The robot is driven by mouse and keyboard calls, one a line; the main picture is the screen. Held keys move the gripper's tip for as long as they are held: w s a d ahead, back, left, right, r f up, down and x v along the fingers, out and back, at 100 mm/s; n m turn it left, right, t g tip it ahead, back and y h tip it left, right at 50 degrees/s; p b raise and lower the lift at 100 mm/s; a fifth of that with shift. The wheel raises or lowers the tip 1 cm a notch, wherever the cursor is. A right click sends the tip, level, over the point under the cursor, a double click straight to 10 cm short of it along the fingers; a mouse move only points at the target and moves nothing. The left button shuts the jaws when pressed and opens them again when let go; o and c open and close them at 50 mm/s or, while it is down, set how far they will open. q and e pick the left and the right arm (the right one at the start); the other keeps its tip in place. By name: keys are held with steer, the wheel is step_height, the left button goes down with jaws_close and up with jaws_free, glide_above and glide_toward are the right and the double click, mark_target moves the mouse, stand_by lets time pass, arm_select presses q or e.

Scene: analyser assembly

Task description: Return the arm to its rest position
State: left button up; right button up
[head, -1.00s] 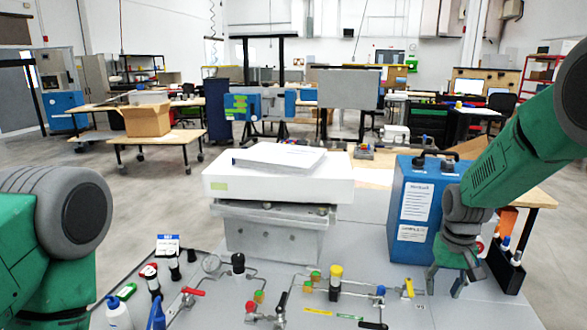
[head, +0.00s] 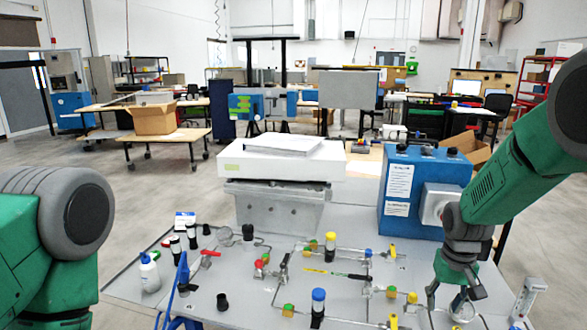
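My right arm comes in from the right. Its gripper (head: 456,299) points down over the right part of the grey panel (head: 225,285), with its fingers spread apart. A small pale cup-like part (head: 463,310) shows just below and between the fingers; I cannot tell whether they touch it. My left arm (head: 60,225) shows at the left edge as a green link and a dark grey joint. Its gripper is out of view.
A blue box (head: 397,222) stands just left of my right forearm. A white-topped analyser (head: 270,170) sits behind the panel. Valves, tubing and a yellow-capped part (head: 330,245) crowd the panel. A white bottle (head: 149,272) stands at left.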

steer(key=s+a+f+n+b, duration=0.1)
steer(key=s+f+b, duration=0.1)
steer(key=s+f, duration=0.6)
steer(key=s+a+f+b, duration=0.1)
steer(key=s+f+b, duration=0.2)
steer(key=s+f, duration=0.55)
steer(key=s+a+f+n+b, duration=0.1)
steer(key=s+f+b, duration=0.1)
steer(key=s+f, duration=0.3)
steer(key=s+a+f+n+b, duration=0.1)
steer(key=s+f, duration=0.4)
steer(key=s, duration=0.8)
steer(key=shift+s+a+b, duration=0.3)
steer(key=shift+a+b, duration=0.1)
steer(key=shift+b, duration=0.45)
